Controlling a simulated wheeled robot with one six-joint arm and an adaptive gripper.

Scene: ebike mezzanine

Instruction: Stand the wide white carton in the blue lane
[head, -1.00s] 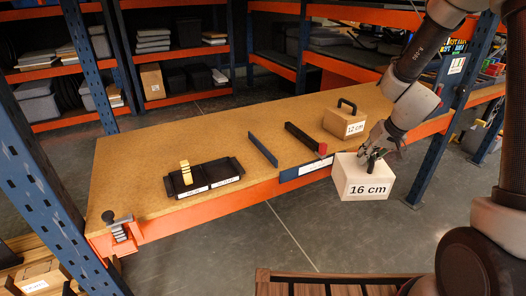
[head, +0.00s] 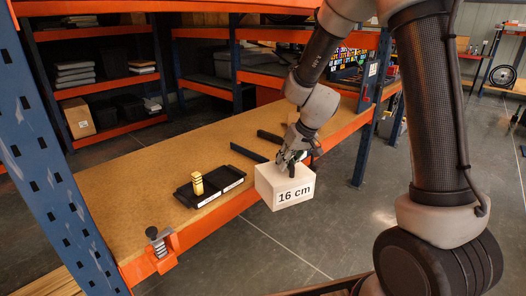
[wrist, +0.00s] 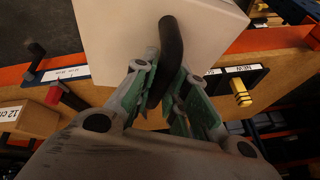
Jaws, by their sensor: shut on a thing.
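The wide white carton (head: 285,188), marked 16 cm, hangs upright from my gripper (head: 291,164) in front of the bench's front edge in the head view. In the wrist view my gripper (wrist: 162,105) is shut on the carton's black handle (wrist: 171,48), with the white carton (wrist: 125,32) beyond. In the wrist view a blue strip with a white label (wrist: 66,74) shows on the bench edge.
A black tray (head: 222,184) with a yellow block (head: 197,182) sits left of the carton on the bench (head: 150,170). A clamp (head: 158,240) is on the near corner. In the wrist view a 12 cm carton (wrist: 30,119) and a red-ended divider (wrist: 66,98) show at left.

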